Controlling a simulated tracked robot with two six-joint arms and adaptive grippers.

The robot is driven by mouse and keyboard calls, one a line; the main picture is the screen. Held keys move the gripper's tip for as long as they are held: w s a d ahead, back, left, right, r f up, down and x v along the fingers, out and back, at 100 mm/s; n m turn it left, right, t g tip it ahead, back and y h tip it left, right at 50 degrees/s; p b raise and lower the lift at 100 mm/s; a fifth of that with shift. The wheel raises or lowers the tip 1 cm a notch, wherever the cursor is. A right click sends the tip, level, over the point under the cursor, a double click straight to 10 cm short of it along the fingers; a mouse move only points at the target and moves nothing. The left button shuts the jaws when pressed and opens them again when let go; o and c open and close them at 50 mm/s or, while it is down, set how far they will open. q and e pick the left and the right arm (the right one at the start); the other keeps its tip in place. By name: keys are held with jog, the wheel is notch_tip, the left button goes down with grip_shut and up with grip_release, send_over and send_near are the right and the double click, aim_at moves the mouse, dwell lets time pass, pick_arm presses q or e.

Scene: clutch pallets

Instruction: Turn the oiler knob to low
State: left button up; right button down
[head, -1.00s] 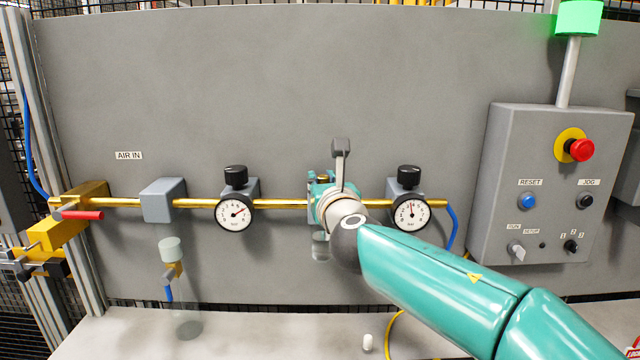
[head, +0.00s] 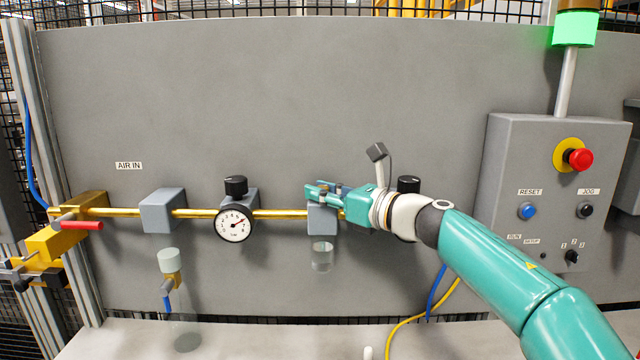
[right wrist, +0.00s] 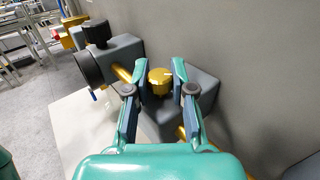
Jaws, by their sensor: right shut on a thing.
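The oiler is a grey-blue block (head: 322,222) on the brass pipe with a clear bowl (head: 322,256) below. Its gold knob (right wrist: 161,80) stands on top of the block in the right wrist view, with a pale mark on its top. My right gripper (head: 318,192) reaches in from the right over the block. In the right wrist view my gripper (right wrist: 157,80) has one finger on each side of the knob, shut on it. In the head view the fingers largely hide the knob. My left gripper is not in view.
A black-knobbed regulator with a gauge (head: 233,224) stands left of the oiler. Another black knob (head: 409,184) shows behind my right wrist. A filter block (head: 163,211) and red-handled valve (head: 82,225) are further left. A control box (head: 550,150) is at the right.

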jog(key=shift+d+n+g+y+p, duration=0.1)
jog(key=shift+n+g+y+p, duration=0.3)
jog(key=shift+g, duration=0.1)
jog(key=c, duration=1)
grip_release()
jog(key=shift+o, duration=0.2)
jog(key=v, duration=1.2)
jog(key=shift+w, duration=0.1)
